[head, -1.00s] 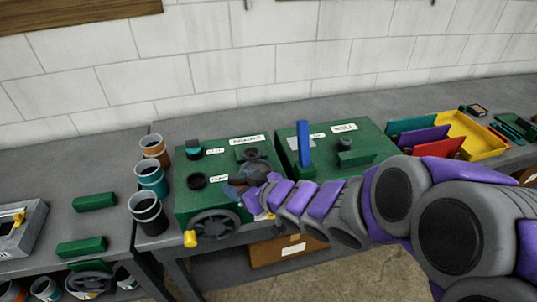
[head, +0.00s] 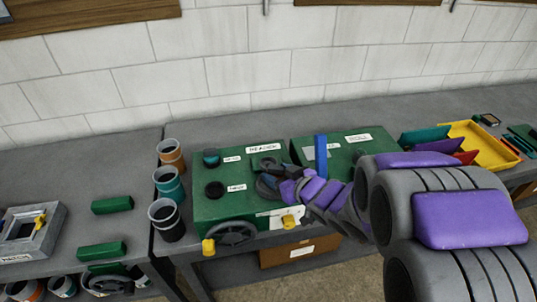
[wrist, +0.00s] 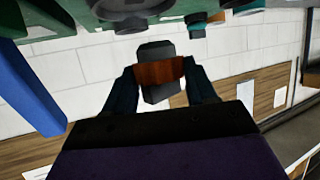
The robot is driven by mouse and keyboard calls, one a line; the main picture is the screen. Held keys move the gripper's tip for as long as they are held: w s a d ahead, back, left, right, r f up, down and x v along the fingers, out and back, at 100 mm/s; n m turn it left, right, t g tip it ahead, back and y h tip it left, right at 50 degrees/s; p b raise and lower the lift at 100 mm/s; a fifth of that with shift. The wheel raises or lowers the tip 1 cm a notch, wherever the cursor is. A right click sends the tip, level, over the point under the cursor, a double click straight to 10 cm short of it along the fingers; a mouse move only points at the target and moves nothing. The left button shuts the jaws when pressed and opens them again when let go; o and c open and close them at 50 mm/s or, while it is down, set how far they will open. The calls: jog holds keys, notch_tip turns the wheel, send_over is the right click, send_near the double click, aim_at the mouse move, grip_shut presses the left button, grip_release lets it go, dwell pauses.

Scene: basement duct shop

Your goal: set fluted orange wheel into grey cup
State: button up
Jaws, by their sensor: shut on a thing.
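My gripper (head: 268,186) hovers at the upper right part of the left green panel, beside a dark disc there. In the wrist view my gripper (wrist: 160,72) is shut on a ridged orange-brown wheel (wrist: 160,73), seen edge-on between the two dark fingers. A dark grey block-like shape shows above and below the wheel, and I cannot tell what it is. In the head view the wheel is hidden or too small to tell. No plainly grey cup shows; a dark cup with a grey rim (head: 166,220) is the front one of three cups at the left.
The left green panel (head: 225,207) carries dark round fittings, a front handwheel (head: 231,234) and yellow knobs. A blue upright bar (head: 321,155) stands to the right of my gripper. Orange (head: 170,154) and teal (head: 169,185) cups stand behind the dark one. A yellow tray (head: 485,140) lies far right.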

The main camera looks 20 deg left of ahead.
jog(key=w+a, duration=0.1)
jog(key=w, duration=0.2)
jog(key=w+a+b, duration=0.1)
jog(key=w+a, duration=0.1)
jog(key=w, duration=0.1)
jog(key=w+a+f, duration=0.1)
jog(key=w+a, duration=0.1)
jog(key=w, duration=0.1)
jog(key=shift+w+a, duration=0.2)
jog(key=shift+w, duration=0.05)
jog(key=shift+w+a+f+b, duration=0.1)
jog(key=shift+a+f+b, duration=0.05)
jog(key=shift+a+b, duration=0.15)
jog(key=shift+a+f, duration=0.2)
jog(key=shift+f, duration=0.1)
jog(key=shift+d+f+b, duration=0.15)
jog(key=shift+f+b, duration=0.3)
jog(key=shift+f, duration=0.15)
jog(key=shift+d+f+b, duration=0.15)
jog(key=shift+f+b, duration=0.3)
jog(key=shift+f, duration=0.15)
jog(key=shift+d+f, duration=0.2)
jog(key=shift+f, duration=0.05)
jog(key=shift+d+r, duration=0.1)
jog(key=shift+r, duration=0.05)
jog(key=o, duration=1)
jog(key=shift+a+f, duration=0.2)
jog(key=shift+a, duration=0.15)
jog(key=shift+o, duration=0.5)
jog(key=shift+d, duration=0.15)
